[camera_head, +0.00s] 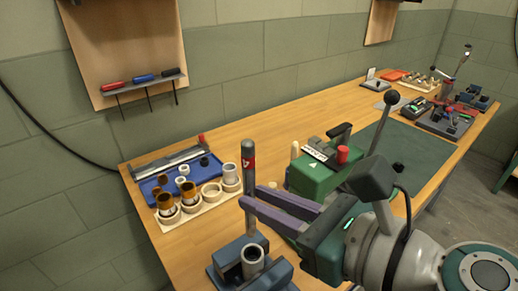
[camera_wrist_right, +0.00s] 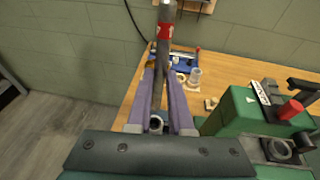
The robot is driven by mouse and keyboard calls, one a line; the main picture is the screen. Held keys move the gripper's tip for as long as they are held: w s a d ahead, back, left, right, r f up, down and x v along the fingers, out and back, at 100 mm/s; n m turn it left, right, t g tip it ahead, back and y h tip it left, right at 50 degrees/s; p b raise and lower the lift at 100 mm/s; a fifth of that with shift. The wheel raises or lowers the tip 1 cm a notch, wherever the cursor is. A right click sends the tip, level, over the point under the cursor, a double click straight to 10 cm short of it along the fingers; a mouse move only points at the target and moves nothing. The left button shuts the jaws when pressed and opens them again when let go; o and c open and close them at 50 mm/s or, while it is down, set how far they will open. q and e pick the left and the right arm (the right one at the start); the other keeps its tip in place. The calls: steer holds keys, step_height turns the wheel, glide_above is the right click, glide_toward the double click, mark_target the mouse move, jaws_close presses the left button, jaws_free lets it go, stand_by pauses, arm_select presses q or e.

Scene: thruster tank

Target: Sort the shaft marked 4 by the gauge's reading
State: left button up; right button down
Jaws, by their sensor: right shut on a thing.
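The shaft (camera_head: 248,162) is a dark grey rod with a red band bearing a white mark, probably the 4. It stands nearly upright in my right gripper (camera_head: 248,197), whose purple fingers are shut on it. It also shows in the right wrist view (camera_wrist_right: 166,32), between the fingers. Its lower end is near a grey-blue block (camera_head: 228,262) with a round metal sleeve (camera_head: 252,258); I cannot tell whether they touch. A green machine (camera_head: 312,178) with a white scale plate and a red knob stands behind my gripper; no reading is legible. My left gripper is out of view.
A blue tray (camera_head: 152,184) with rings and a beige rack (camera_head: 196,208) with round cups, some holding brown-banded parts, lie left of the shaft. A dark green mat (camera_head: 410,148) and more fixtures (camera_head: 445,118) lie at the right. Bare wood lies behind the green machine.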

mark_target(254, 234)
steer(key=shift+f+b, duration=3.5)
steer(key=shift+f, duration=0.35)
steer(key=c, duration=0.7)
jaws_free()
steer(key=shift+c, duration=0.2)
steer(key=shift+d, duration=0.1)
steer(key=shift+s+d, duration=0.25)
steer(key=shift+s, duration=0.05)
steer(key=v, duration=0.9)
steer(key=shift+p, duration=0.4)
